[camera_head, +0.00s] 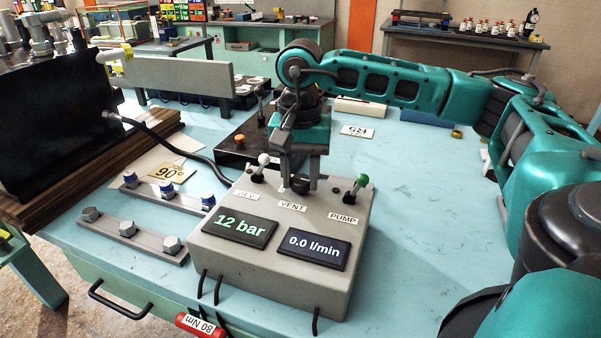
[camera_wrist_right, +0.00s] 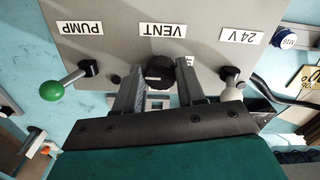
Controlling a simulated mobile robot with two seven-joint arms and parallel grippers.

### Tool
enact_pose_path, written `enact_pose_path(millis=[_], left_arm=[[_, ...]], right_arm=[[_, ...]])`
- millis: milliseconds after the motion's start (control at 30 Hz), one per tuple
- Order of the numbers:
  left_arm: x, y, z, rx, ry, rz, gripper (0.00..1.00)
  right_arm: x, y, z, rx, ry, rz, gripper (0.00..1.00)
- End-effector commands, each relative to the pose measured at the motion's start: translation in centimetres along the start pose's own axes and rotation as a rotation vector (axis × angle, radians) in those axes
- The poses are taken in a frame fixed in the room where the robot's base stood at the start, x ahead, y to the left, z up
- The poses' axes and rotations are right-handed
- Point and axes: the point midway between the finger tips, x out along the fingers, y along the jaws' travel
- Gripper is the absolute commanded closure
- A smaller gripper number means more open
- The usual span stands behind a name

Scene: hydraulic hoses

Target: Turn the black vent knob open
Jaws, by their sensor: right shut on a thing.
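The black vent knob (camera_head: 300,185) stands on the top of the grey control box (camera_head: 210,240), behind the VENT label (camera_head: 292,207). It also shows in the right wrist view (camera_wrist_right: 160,70), between my two fingertips. My right gripper (camera_head: 300,179) points down from above and is shut on the knob, one finger on each side. The right gripper also shows in the right wrist view (camera_wrist_right: 160,88). The display (camera_head: 240,231) reads 12 bar and the other display (camera_head: 313,246) reads 0.0 l/min. My left gripper is not in view.
A white-tipped 24 V lever (camera_head: 262,164) and a green-tipped pump lever (camera_head: 360,183) stand close on either side of the knob. Rails with blue-capped (camera_head: 166,188) and grey fittings (camera_head: 127,229) lie left of the box. The blue tabletop at right is mostly clear.

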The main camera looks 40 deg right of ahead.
Motion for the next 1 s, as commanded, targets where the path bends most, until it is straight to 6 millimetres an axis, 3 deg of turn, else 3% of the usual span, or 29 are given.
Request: enact_pose_path(millis=[267,1000], left_arm=[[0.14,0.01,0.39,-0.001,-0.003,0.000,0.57],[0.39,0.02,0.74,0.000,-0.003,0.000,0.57]], right_arm=[[0.11,-0.06,-0.02,0.144,0.000,0.002,0.91],[0.00,-0.26,-0.19,0.836,0.001,0.002,0.91]])
